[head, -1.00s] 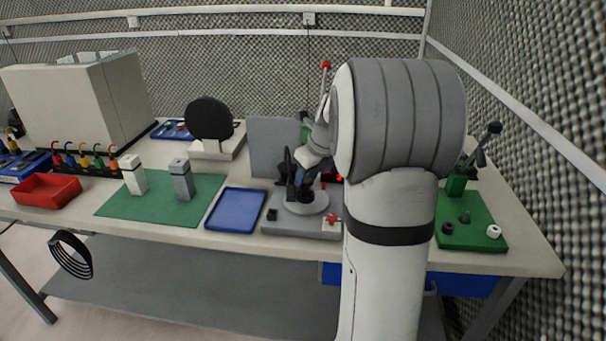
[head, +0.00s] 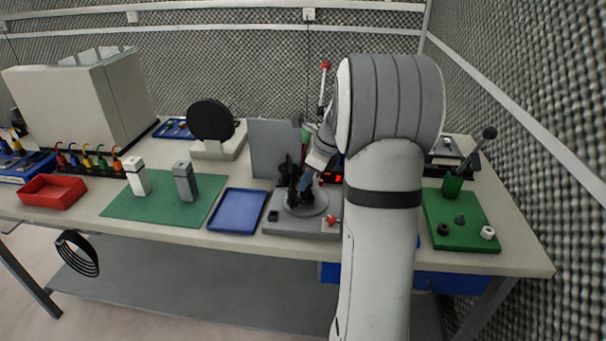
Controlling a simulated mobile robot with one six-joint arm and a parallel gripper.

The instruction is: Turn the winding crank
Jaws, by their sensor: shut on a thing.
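The winding crank (head: 318,207) shows as a round grey disc on a grey base plate (head: 285,228) at the middle front of the bench. My gripper (head: 296,197) comes down over the disc from the upper right. Its dark fingers are closed at the left part of the disc, on what appears to be the crank's handle. The handle itself is hidden by the fingers, so the exact grasp cannot be seen.
A grey upright panel (head: 272,145) stands behind the crank. A blue tray (head: 238,211) lies to its left. A red-digit display (head: 333,178) is partly hidden by my arm.

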